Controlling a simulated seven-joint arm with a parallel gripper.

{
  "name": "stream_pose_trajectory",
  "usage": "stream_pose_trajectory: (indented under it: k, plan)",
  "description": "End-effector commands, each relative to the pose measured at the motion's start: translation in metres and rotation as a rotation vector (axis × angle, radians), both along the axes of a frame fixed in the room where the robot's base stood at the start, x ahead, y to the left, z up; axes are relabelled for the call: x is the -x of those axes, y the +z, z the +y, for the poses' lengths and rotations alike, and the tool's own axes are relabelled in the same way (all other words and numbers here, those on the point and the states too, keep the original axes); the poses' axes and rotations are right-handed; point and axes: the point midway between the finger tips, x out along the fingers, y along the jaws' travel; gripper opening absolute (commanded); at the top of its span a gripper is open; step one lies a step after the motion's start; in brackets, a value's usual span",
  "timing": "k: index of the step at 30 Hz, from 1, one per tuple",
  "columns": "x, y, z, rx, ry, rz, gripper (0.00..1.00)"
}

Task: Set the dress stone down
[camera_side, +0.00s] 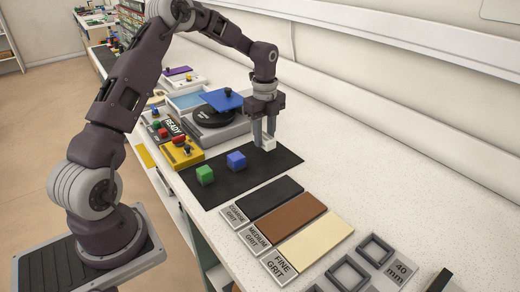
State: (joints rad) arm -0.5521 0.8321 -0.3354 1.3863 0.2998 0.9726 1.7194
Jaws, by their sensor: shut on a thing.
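My gripper (264,138) points down over the back part of a black mat (228,183). It is shut on a small white block (269,145), which I take to be the dress stone. The fingers cover part of the block. It is at or just above the mat's far end; I cannot tell whether it touches the mat. A blue block (236,160) and a green block (205,175) sit on the mat, left of and nearer than the white one.
Three grit pads lie in front of the mat: black coarse (269,199), brown medium (291,219), cream fine (316,241). Counter right of the mat is clear.

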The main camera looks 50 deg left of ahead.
Motion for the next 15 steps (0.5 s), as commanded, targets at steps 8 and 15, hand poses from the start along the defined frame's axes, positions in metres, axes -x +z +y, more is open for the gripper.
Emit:
stream_pose_trajectory:
  k: [8,15]
  plan:
    - [0.000,-0.036,0.000,0.000,0.000,-0.001,0.00]
    - [0.000,-0.038,-0.001,0.000,0.000,0.000,0.00]
